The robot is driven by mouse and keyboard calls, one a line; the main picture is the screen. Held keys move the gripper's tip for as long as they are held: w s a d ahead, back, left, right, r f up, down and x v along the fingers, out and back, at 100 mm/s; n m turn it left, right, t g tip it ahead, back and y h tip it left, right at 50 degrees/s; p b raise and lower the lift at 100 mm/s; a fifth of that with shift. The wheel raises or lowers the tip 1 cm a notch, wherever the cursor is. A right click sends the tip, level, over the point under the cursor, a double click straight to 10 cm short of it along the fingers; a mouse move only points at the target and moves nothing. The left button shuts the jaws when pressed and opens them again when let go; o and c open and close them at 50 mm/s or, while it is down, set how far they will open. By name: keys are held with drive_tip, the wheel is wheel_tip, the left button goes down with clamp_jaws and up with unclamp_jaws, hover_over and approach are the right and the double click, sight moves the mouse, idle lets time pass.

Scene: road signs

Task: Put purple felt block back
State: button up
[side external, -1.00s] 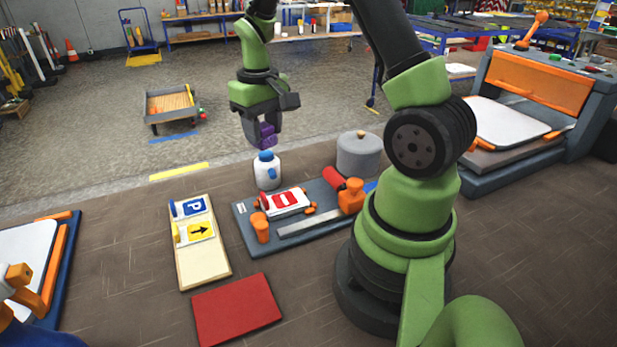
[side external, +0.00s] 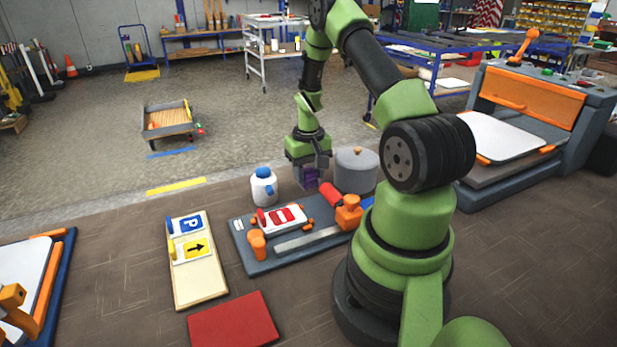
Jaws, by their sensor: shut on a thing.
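My gripper (side external: 313,174) is shut on the purple felt block (side external: 308,180). It holds the block low, just behind the grey-blue work board, between the white bottle with a blue cap (side external: 263,187) and the grey round canister (side external: 357,171). The fingers partly hide the block. I cannot tell whether the block touches the surface under it.
The work board (side external: 262,262) carries a red-and-white sign (side external: 283,216), orange pieces (side external: 348,213) and a red roller (side external: 331,194). A sign panel (side external: 203,284) and a red mat (side external: 233,322) lie nearer. A press (side external: 535,120) stands at the right.

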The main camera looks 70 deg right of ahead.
drive_tip(key=shift+f, duration=0.7)
drive_tip(key=shift+f, duration=0.15)
drive_tip(key=o, duration=0.8)
drive_tip(key=shift+o, duration=0.2)
